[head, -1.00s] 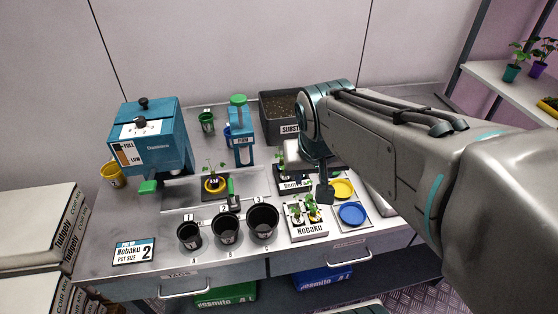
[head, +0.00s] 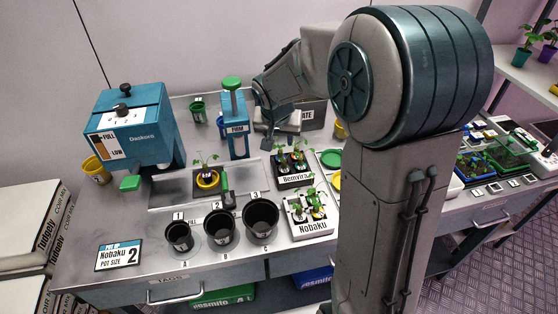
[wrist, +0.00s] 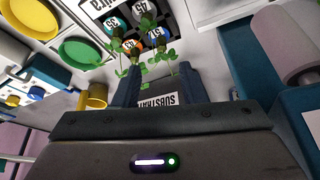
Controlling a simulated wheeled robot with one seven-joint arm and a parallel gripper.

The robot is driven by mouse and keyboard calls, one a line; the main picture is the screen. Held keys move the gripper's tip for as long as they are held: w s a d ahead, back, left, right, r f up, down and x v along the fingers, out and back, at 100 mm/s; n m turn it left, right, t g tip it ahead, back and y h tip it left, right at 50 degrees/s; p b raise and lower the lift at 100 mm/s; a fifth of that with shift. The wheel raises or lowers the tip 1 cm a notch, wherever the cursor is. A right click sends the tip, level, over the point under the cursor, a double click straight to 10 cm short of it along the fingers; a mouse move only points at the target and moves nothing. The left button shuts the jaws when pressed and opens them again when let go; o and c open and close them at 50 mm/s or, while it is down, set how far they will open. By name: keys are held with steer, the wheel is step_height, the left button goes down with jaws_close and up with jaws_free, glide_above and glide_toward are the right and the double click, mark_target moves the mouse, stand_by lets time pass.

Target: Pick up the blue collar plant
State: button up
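In the head view, my gripper (head: 272,140) points down just behind the Bemvira tray (head: 296,181), which holds small green seedlings in dark pots. In the wrist view, my gripper's fingers (wrist: 158,84) are apart, with no plant clearly held between them. A small blue collar (wrist: 154,58) seems to show among these leaves, beside an orange one (wrist: 132,44). Leaves partly cover both.
The Nobaku tray (head: 310,229) with seedlings stands in front of the Bemvira tray. Three black pots (head: 222,229) stand at the bench front. A blue press (head: 236,135) is left of my gripper. My arm hides the bench's right middle.

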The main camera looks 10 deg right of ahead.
mark_target(280, 150)
steer(key=shift+p+x, duration=0.5)
steer(key=shift+x, duration=3.15)
steer(key=shift+a, duration=0.15)
jaws_close()
